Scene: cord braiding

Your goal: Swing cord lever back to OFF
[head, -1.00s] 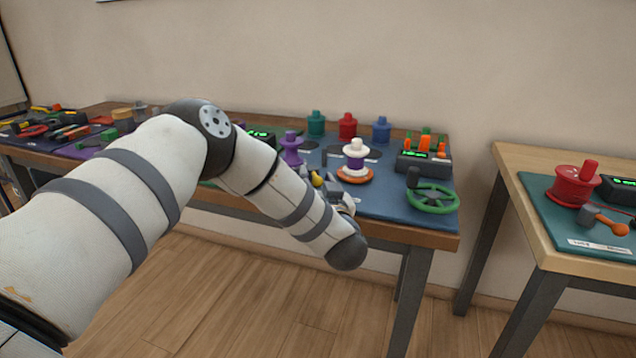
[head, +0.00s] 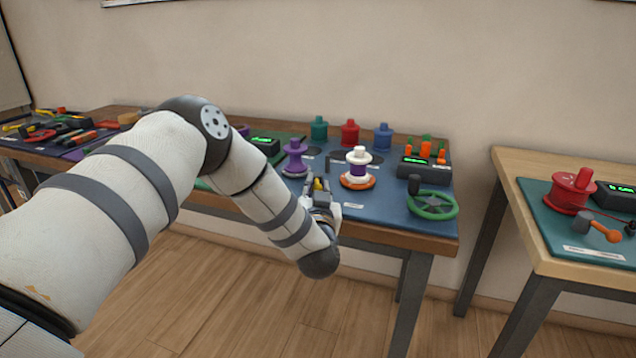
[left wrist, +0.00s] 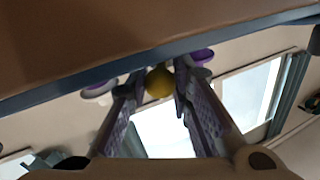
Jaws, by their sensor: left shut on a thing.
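A small yellow knob (head: 318,184), which looks like the end of the cord lever, is at the front of the blue mat. My left gripper (head: 320,192) is at it, shut on the knob. In the left wrist view the round yellow knob (left wrist: 160,82) sits between the two fingertips of my left gripper (left wrist: 152,86). The lever's base and any OFF mark are hidden or too small to read. My right gripper is not in view.
On the blue mat (head: 385,208), a white and purple spool (head: 358,158) on an orange-rimmed base stands right of the gripper. A purple spool (head: 295,158) stands behind left. A green handwheel (head: 433,205) is at right. A second table (head: 530,160) stands beyond a gap.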

